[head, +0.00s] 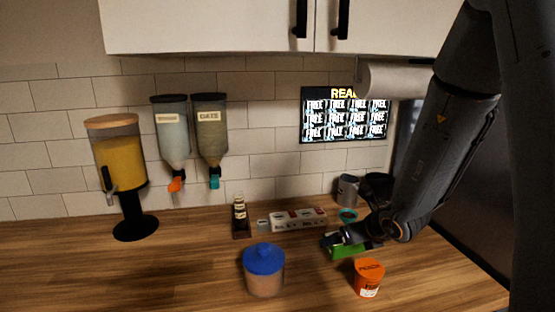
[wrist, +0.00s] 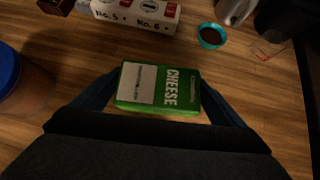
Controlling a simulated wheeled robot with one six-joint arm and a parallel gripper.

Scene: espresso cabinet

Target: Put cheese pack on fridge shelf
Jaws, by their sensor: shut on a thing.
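The cheese pack (wrist: 158,86) is a green box with a pale panel and the word CHEESE, seen from above in the wrist view. My gripper (wrist: 150,98) is shut on it, with a dark finger along each side. In the head view the green cheese pack (head: 347,251) shows at the end of my arm, low over the wooden counter. I cannot tell whether the pack touches the counter. My gripper (head: 336,241) partly hides it there. No fridge shelf can be made out in either view.
An orange tub (head: 368,278) and a blue-lidded jar (head: 264,270) stand in front on the counter (head: 60,270). Behind are a numbered white box (head: 298,220), a small bottle (head: 240,216), a teal bowl (wrist: 211,36) and a grey mug (head: 347,190). A dark panel (head: 465,190) stands at right.

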